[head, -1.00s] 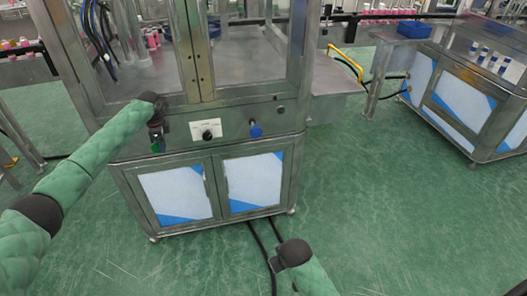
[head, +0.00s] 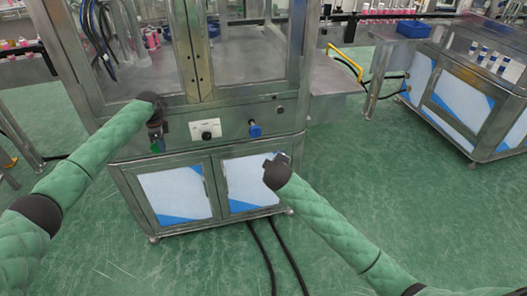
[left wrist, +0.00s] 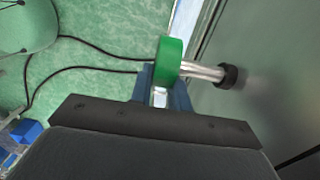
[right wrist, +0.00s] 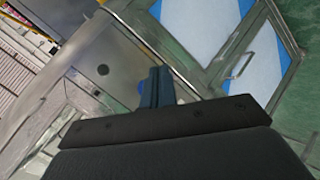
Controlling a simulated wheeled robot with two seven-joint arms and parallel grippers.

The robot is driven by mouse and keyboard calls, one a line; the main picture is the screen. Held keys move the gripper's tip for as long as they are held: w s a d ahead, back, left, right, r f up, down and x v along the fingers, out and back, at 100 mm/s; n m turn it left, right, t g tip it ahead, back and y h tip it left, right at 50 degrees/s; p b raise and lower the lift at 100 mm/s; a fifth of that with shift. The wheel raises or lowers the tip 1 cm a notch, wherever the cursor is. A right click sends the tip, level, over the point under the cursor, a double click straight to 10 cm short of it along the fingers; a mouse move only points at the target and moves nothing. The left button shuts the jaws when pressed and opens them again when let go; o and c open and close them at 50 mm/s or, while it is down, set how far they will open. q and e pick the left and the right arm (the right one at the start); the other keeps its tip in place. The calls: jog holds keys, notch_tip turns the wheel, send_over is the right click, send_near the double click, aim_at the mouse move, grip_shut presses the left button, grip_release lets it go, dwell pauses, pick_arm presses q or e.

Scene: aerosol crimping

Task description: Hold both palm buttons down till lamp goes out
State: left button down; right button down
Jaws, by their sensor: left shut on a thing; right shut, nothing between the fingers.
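The green palm button (head: 157,147) stands out from the left of the cabinet's front panel. In the left wrist view the green button (left wrist: 172,62) sits on a steel stem. My left gripper (left wrist: 160,88) is shut on this button. The blue palm button (head: 255,130) stands out at the right of the panel. My right gripper (head: 270,161) is shut and empty, below and right of the blue button and apart from it. I cannot make out a lit lamp.
A black selector knob on a white label (head: 206,130) sits between the buttons. A small dark round fitting (head: 281,109) is at the panel's right. Glazed doors rise above and white-blue doors (head: 180,192) lie below. Black cables (head: 268,255) cross the floor.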

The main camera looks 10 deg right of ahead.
jog(key=w+d+r+n+t, duration=0.1)
jog(key=w+r+n+t, duration=0.1)
jog(key=w+n, duration=0.2)
jog(key=n+t+y, duration=0.3)
jog(key=n, duration=1.9)
send_near(256, 134)
jog(key=shift+w+a+f, duration=0.1)
jog(key=shift+w+f, duration=0.1)
jog(key=shift+w, duration=0.45)
jog(key=shift+w+d+f, duration=0.1)
jog(key=shift+w+f, duration=0.1)
jog(key=shift+w, duration=0.45)
jog(key=shift+w+a+f, duration=0.1)
jog(key=shift+w+f, duration=0.1)
jog(key=shift+w, duration=0.45)
jog(key=shift+w, duration=0.55)
